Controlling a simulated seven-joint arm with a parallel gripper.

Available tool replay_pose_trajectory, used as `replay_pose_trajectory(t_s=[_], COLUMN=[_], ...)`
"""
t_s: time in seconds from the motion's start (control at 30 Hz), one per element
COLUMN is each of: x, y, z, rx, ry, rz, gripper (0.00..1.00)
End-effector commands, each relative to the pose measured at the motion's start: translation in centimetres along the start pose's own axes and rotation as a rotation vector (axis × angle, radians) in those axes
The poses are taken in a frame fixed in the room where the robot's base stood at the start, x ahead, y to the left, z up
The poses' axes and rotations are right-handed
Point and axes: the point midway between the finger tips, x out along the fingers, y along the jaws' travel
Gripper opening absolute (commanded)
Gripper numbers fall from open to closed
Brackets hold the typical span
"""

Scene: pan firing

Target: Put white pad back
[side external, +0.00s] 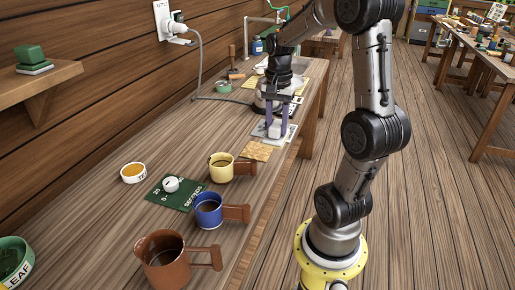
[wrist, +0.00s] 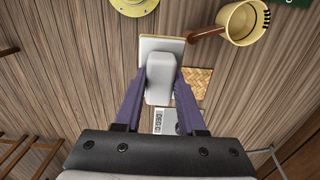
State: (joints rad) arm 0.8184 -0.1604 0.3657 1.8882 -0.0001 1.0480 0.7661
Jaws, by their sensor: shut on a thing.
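My gripper (wrist: 160,84) is shut on the white pad (wrist: 160,72), a pale rounded block, with one purple finger on each side. In the wrist view, a flat white plate (wrist: 150,45) shows under the block's far end; I cannot tell whether it is part of the pad. In the side view, my gripper (side external: 276,128) points down at the bench near its right edge, with the pale pad between the fingers. I cannot tell whether the pad touches the surface below.
A yellow mug (side external: 221,167), a blue mug (side external: 208,210) and a brown mug (side external: 163,258) stand nearer the camera. A green card (side external: 181,196) lies beside them. A green pad (side external: 32,58) sits on the wall shelf.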

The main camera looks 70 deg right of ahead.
Motion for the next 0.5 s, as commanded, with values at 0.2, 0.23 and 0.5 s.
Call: replay_pose_trajectory(t_s=[0.2, 0.23, 0.5], x=[1.9, 2.2, 5.7], y=[-2.8, -3.3, -7.0], z=[-2.9, -3.4, -7.2], rx=[0.0, 0.0, 0.0], ry=[-0.003, -0.003, -0.004], rz=[0.003, 0.003, 0.004], gripper=[0.0, 0.0, 0.0])
